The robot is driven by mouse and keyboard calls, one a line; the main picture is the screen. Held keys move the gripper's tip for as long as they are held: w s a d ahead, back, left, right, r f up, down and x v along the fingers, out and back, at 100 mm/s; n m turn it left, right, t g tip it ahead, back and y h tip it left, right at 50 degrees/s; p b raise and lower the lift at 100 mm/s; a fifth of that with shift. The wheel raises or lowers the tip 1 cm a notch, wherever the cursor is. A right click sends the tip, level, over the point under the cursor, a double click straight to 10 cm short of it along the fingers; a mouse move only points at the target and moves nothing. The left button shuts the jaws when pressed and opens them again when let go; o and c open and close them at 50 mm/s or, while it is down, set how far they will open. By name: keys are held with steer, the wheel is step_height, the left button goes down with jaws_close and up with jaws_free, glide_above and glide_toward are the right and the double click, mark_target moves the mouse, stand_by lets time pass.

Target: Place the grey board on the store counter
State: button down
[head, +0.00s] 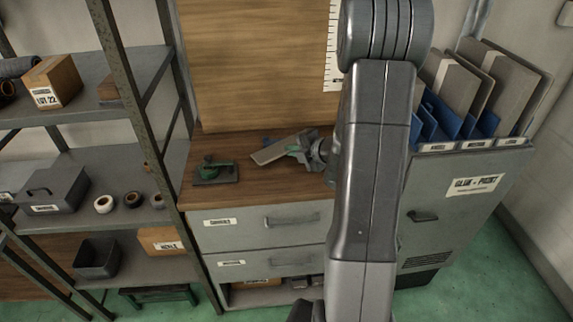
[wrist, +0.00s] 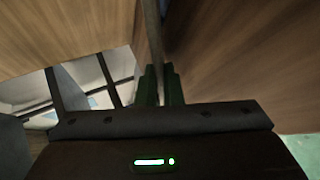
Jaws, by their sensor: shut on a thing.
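The grey board (head: 266,154) is held in my gripper (head: 292,149) and sticks out to its left in the head view. It is tilted, over the wooden counter top (head: 215,150); I cannot tell whether it touches the counter. In the wrist view, the board (wrist: 154,35) shows as a thin, edge-on strip between the two green fingers of my gripper (wrist: 160,72), which are shut on it. My arm hides the right part of the counter in the head view.
A green tool on a dark plate (head: 215,172) stands on the counter's left. A wooden back panel (head: 260,60) rises behind. Metal shelves (head: 70,145) with boxes stand left. A grey cabinet (head: 455,200) at right holds several upright boards (head: 455,80) and blue dividers.

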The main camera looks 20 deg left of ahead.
steer(key=c, duration=1.7)
jaws_free()
steer(key=shift+c, duration=0.2)
steer(key=p+v, duration=0.3)
steer(key=v, duration=0.5)
